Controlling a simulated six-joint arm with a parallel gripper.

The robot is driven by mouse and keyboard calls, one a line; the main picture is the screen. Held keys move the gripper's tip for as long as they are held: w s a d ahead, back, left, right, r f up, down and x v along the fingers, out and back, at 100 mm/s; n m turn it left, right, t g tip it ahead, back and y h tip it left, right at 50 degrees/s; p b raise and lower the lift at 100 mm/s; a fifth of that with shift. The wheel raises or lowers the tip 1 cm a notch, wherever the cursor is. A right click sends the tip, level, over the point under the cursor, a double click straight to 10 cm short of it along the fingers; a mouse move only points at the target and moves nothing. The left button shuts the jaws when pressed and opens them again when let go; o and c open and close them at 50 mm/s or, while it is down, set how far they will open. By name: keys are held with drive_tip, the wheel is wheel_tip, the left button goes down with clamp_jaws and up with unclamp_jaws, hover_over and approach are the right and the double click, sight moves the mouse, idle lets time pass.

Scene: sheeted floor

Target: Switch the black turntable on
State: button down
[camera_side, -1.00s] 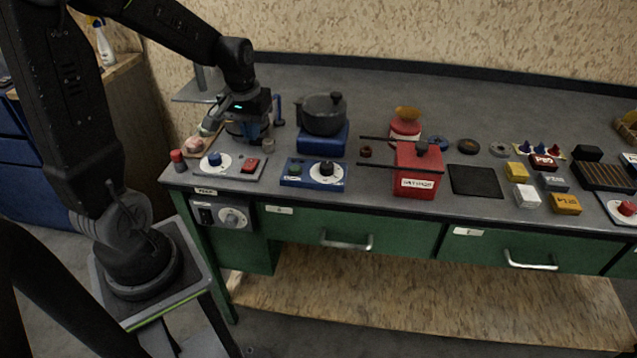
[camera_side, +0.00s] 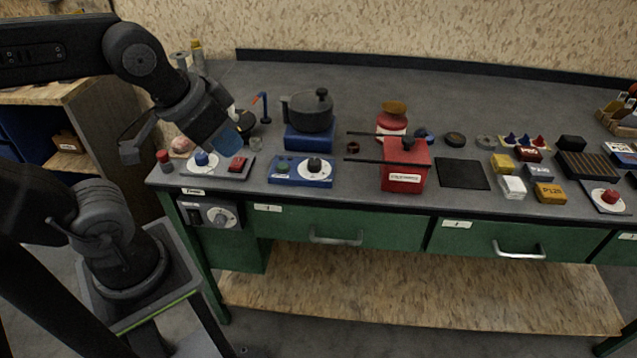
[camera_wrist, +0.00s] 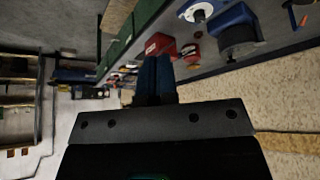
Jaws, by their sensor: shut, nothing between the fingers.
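No label marks the black turntable. A black knob on a white round plate (camera_side: 315,167) sits on a blue base, with a green button (camera_side: 283,167) to its left. A grey panel left of it carries a blue knob (camera_side: 201,158) on a white plate and a red switch (camera_side: 237,164). My gripper (camera_side: 227,145) is shut and empty, tilted down above the back of this grey panel; a gap to the switch is hard to judge. In the wrist view its blue fingers (camera_wrist: 156,75) are together, touching nothing visible.
A dark pot (camera_side: 312,113) stands on a blue block behind the blue base. A red box (camera_side: 405,165) with rods stands to the right. A dark flat square (camera_side: 461,174) and small boxes lie farther right. The bench's left edge is close to my gripper.

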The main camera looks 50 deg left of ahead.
drive_tip(key=w+a+n+g, duration=0.2)
drive_tip(key=w+a+n, duration=0.35)
drive_tip(key=n, duration=0.25)
drive_tip(key=n+g, duration=0.4)
drive_tip(key=n, duration=1.4)
hover_over(235, 166)
drive_tip(key=w, duration=0.1)
wheel_tip(235, 166, down, 7)
drive_tip(key=shift+w+a+f+n+g+h, duration=0.1)
drive_tip(key=shift+a+n+g+h, duration=0.05)
drive_tip(key=shift+a+n+h, duration=0.15)
drive_tip(key=shift+w+a+f+n+g+h, duration=0.1)
drive_tip(key=shift+a+n+g+h, duration=0.1)
drive_tip(key=shift+a, duration=0.2)
drive_tip(key=shift+f, duration=0.1)
drive_tip(key=f, duration=0.4)
drive_tip(key=s+d+f, duration=0.1)
drive_tip(key=f, duration=0.8)
drive_tip(key=shift+s+d+f, duration=0.15)
drive_tip(key=shift+f, duration=0.2)
drive_tip(key=shift+d+f, duration=0.1)
drive_tip(key=shift+f, duration=0.15)
